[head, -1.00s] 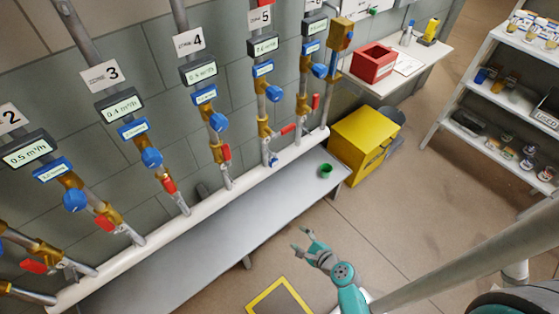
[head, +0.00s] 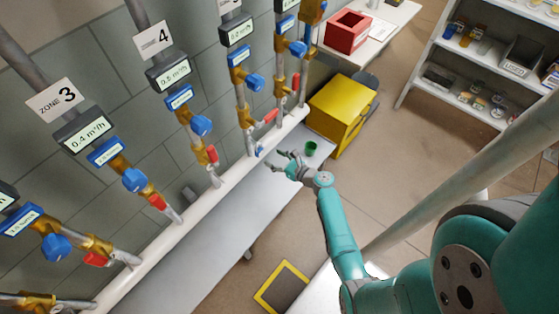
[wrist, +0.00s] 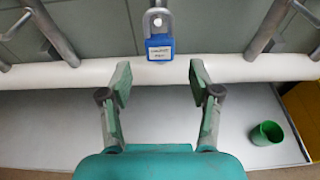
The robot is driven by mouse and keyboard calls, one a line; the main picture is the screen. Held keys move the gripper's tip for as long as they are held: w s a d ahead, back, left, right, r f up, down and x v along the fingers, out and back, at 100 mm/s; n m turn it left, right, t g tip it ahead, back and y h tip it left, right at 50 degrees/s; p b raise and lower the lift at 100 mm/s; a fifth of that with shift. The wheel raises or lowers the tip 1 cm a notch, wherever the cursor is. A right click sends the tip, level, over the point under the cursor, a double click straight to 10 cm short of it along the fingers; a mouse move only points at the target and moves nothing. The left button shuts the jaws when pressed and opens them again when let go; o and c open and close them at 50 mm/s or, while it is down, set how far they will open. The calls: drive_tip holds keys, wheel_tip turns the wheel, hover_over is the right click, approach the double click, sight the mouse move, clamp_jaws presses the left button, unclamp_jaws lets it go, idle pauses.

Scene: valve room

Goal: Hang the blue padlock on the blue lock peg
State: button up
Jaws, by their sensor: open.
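The blue padlock (wrist: 159,48) hangs upright by its grey shackle at the top centre of the wrist view, with a pale label on its front. In the head view my gripper (head: 276,161) is close beside the padlock. I cannot make out a blue lock peg.
The white horizontal pipe (wrist: 230,68) runs behind the fingers, above a grey bench (head: 190,250). A green cup (wrist: 267,133) stands on the bench at right. Valve pipes with red handles flank the padlock. A yellow box (head: 343,110) stands beyond the bench end.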

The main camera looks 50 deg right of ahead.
sight(258, 148)
drive_tip(key=shift+x, duration=4.65)
drive_tip(key=c, duration=1.1)
drive_tip(key=shift+c, duration=0.2)
drive_tip(key=shift+r, duration=0.2)
drive_tip(key=shift+r, duration=0.35)
drive_tip(key=shift+r, duration=0.1)
drive_tip(key=s, duration=0.7)
drive_tip(key=shift+s, duration=0.25)
